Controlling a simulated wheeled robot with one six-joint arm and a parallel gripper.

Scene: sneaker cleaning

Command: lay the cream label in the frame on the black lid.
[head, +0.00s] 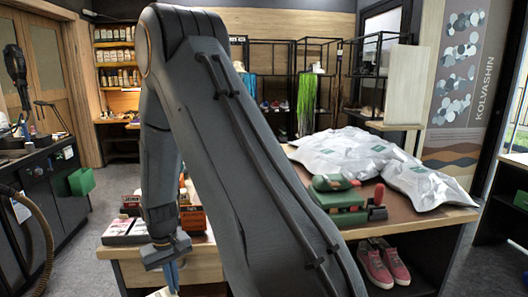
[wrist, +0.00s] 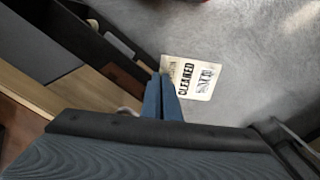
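My gripper (head: 172,286) hangs low at the near left of the wooden table in the head view, its blue fingers pointing down. In the wrist view my gripper (wrist: 161,76) has its fingers almost together. The cream label (wrist: 192,79) with the dark word "CLEANED" shows at the fingertips, its left edge at the right finger. It appears pinched there, over the grey floor. A pale piece of it also shows in the head view (head: 158,293), cut by the lower edge. I cannot make out the black lid or its frame for certain; my arm hides much of the table.
Small boxes (head: 118,230) stand at the left end of the wooden table (head: 205,262). Silvery bags (head: 345,152) and a green brush-like tool (head: 340,199) lie on its right part. Red sneakers (head: 382,264) sit on the shelf below. The floor left of the table is open.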

